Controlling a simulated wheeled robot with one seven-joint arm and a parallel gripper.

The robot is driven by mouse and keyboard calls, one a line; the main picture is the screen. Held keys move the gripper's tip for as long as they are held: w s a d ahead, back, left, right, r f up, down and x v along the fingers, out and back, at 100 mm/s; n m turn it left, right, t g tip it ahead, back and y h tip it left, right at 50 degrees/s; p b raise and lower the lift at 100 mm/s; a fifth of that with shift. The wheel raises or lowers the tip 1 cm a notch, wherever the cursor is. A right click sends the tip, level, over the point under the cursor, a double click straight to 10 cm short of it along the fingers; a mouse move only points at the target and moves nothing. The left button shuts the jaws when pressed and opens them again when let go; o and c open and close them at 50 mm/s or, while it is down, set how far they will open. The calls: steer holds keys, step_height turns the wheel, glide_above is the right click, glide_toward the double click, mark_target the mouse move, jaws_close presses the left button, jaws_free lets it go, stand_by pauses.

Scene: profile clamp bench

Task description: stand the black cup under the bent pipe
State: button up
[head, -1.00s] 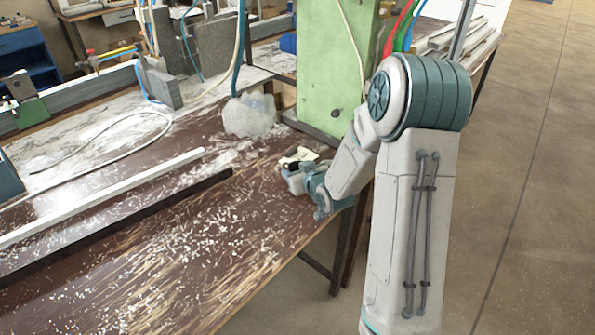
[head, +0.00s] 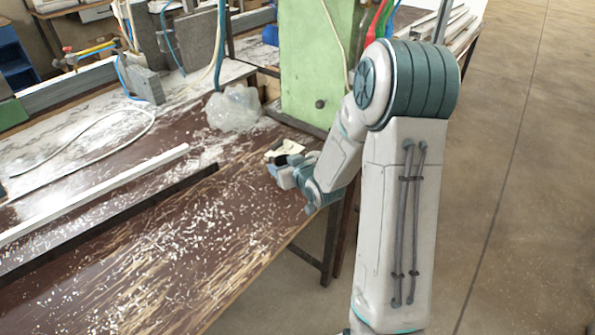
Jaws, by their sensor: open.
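My gripper (head: 278,170) is small in the head view, low over the right end of the brown bench, pointing left. It is open. A small dark shape (head: 280,160) shows right at its fingers, and it may be the black cup. My gripper partly hides it, so I cannot tell whether it stands between the fingers or just behind them. I cannot make out a bent pipe for certain in this view.
A cream scrap (head: 286,148) lies behind my gripper. A clear plastic bag (head: 235,108) and a green machine column (head: 312,65) stand farther back. A long white bar (head: 95,195) lies at left. The chip-strewn bench front (head: 150,265) is free of larger objects.

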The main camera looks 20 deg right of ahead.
steer(key=v, duration=0.8)
steer(key=shift+f+b, duration=0.1)
steer(key=shift+b, duration=0.2)
steer(key=shift+s+d+b, duration=0.1)
steer(key=shift+s+b, duration=0.15)
steer(key=shift+b, duration=0.85)
steer(key=b+v, duration=0.2)
steer(key=b, duration=0.1)
steer(key=shift+s, duration=0.1)
steer(key=shift+s+d+h, duration=0.15)
steer(key=shift+d+h, duration=0.1)
steer(key=shift+h, duration=0.15)
steer(key=s+a+r+m+g+h, duration=0.1)
steer(key=s+a+g, duration=0.3)
steer(key=s+g, duration=0.6)
steer(key=s+m+h, duration=0.1)
steer(key=s, duration=0.9)
steer(key=shift+s+m+g, duration=0.35)
steer(key=shift+m+g, duration=0.05)
